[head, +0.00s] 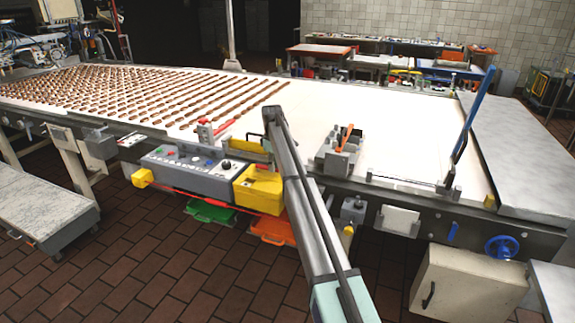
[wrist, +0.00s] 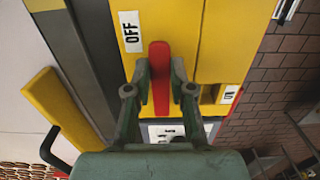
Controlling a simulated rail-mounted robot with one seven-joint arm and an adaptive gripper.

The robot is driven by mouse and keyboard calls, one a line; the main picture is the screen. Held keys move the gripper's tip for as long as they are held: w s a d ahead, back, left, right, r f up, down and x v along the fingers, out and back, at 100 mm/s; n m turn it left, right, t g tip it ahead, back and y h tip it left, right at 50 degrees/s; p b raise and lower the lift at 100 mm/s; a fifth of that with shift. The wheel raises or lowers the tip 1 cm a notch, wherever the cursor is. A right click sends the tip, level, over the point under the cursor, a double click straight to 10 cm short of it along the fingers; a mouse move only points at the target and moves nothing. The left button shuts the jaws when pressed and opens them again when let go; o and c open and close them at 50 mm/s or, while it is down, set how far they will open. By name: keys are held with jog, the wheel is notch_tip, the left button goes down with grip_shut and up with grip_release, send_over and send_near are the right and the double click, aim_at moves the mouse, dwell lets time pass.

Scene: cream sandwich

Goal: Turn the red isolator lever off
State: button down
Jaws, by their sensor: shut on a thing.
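The red isolator lever (wrist: 160,58) is in the wrist view, on the front of a yellow box (wrist: 222,40). Its rounded tip points to the top of the picture, just right of a white OFF label (wrist: 130,32). My gripper (wrist: 161,76) has one finger on each side of the lever and is shut on it. The lever's lower end runs down between the finger links to a white label (wrist: 165,133), partly hidden by my gripper. In the head view the yellow box (head: 258,188) shows left of my arm; the lever and fingers cannot be made out there.
A grey control panel (head: 190,172) with buttons adjoins the box. The conveyor (head: 350,105) carries rows of brown biscuits (head: 130,95) at left. A yellow bar (wrist: 62,105) with a black handle lies left of my gripper. A blue upright lever (head: 474,112) stands at right.

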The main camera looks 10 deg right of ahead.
dwell(0.4)
jog(key=c, duration=1)
grip_release()
jog(key=shift+w, duration=0.1)
notch_tip(320, 180, up, 12)
